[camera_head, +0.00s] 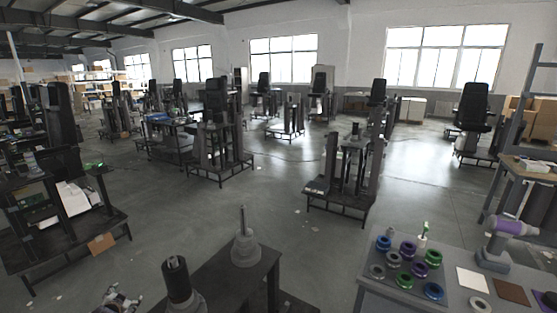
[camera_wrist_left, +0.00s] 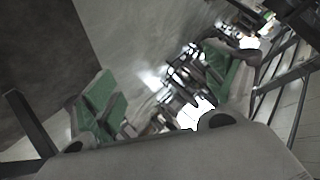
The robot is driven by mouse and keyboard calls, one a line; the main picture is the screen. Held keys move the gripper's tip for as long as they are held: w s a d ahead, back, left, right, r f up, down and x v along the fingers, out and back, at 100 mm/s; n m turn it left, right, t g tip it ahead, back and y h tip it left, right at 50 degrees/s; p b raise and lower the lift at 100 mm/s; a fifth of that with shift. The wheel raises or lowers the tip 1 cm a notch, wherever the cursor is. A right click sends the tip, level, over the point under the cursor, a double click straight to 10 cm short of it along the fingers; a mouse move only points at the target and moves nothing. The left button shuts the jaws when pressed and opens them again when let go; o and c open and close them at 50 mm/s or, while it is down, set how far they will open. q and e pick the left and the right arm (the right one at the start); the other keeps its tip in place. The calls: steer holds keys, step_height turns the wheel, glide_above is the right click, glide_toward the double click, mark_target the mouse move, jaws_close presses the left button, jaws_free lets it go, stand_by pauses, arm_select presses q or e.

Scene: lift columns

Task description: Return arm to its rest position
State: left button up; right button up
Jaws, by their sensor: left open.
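My left gripper (camera_wrist_left: 160,88) shows in the left wrist view with its two green-padded fingers wide apart and nothing between them. The wrist is tilted, and beyond the fingers lie grey floor and blurred equipment. In the head view, a small part of what looks like my left gripper (camera_head: 122,298) shows at the bottom edge, left of a dark post. Most of the left arm is out of the frame there. My right arm and gripper are not in view.
A dark table (camera_head: 225,272) with metal posts stands at the bottom centre, close to the left gripper. A grey table (camera_head: 390,298) at lower right holds several coloured rings (camera_head: 404,280) and a purple-grey device (camera_head: 498,240). Lift columns (camera_head: 350,170) stand farther off; open floor lies between.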

arm_select(q)
steer(key=s+d+f+g, duration=0.1)
steer(key=s+d+f, duration=0.1)
steer(key=s+f, duration=0.3)
steer(key=s+d+f+g+h, duration=0.1)
steer(key=s+d+f, duration=0.2)
steer(key=f, duration=0.4)
steer(key=s+d+f+g, duration=0.1)
steer(key=s+d+f, duration=0.1)
steer(key=s+f, duration=0.3)
steer(key=s+d+f+g+h, duration=0.1)
steer(key=s+d+f+g, duration=0.1)
steer(key=s+d+f, duration=0.75)
steer(key=s+d+f+g+h, duration=0.1)
steer(key=s+d+f, duration=0.55)
steer(key=s, duration=0.55)
steer(key=s+d+f+g, duration=0.1)
steer(key=s+d, duration=0.3)
steer(key=s, duration=0.5)
steer(key=s+d+f+n+g+h, duration=0.1)
steer(key=s+d+f, duration=0.2)
steer(key=s, duration=0.6)
steer(key=s+d+f+g, duration=0.1)
steer(key=s+d+f, duration=0.1)
steer(key=s+d, duration=0.3)
steer(key=s, duration=0.4)
steer(key=shift+s+d+f+g, duration=0.15)
steer(key=shift+f+g, duration=0.2)
steer(key=shift+g, duration=0.05)
